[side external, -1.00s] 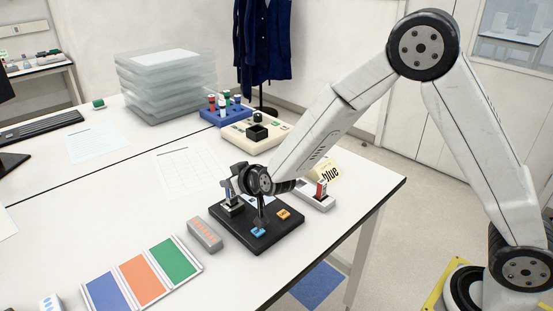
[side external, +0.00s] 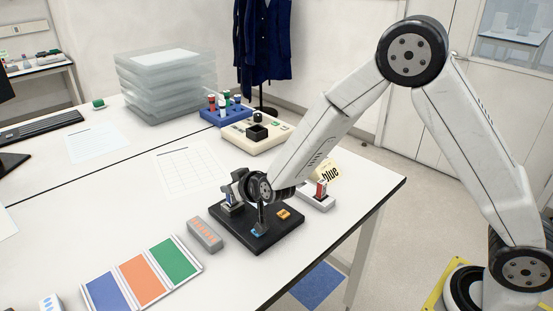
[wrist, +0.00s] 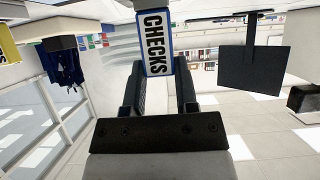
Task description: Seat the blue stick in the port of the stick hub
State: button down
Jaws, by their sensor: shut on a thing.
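My gripper (side external: 233,188) is low over the left corner of a dark square board (side external: 262,238). It is shut on the blue stick (side external: 229,199), which stands about upright. In the wrist view the blue stick (wrist: 157,42) has a blue-edged white label reading CHECKS and sits between my fingers (wrist: 158,85). A small grey block (side external: 232,210) on the board is right under the stick; it looks like the stick hub, but I cannot be sure. Whether the stick's lower end is inside its port is too small to tell.
A blue tile (side external: 257,232) and an orange tile (side external: 284,214) lie on the board. A grey box (side external: 205,234) is left of the board. The table's right edge is close.

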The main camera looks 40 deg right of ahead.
jog(key=shift+f, duration=0.5)
jog(key=shift+c, duration=1.5)
grip_release()
jog(key=shift+s+r, duration=0.1)
jog(key=v, duration=0.7)
jog(key=shift+s, duration=0.3)
jog(key=shift+r, duration=0.1)
jog(key=s+d+f+g, duration=0.1)
jog(key=s+d+g, duration=0.3)
jog(key=s, duration=0.5)
jog(key=s+d+f+g, duration=0.1)
jog(key=s+d+g, duration=0.4)
jog(key=s, duration=0.5)
jog(key=shift+s+d+g, duration=0.3)
jog(key=shift+d, duration=0.45)
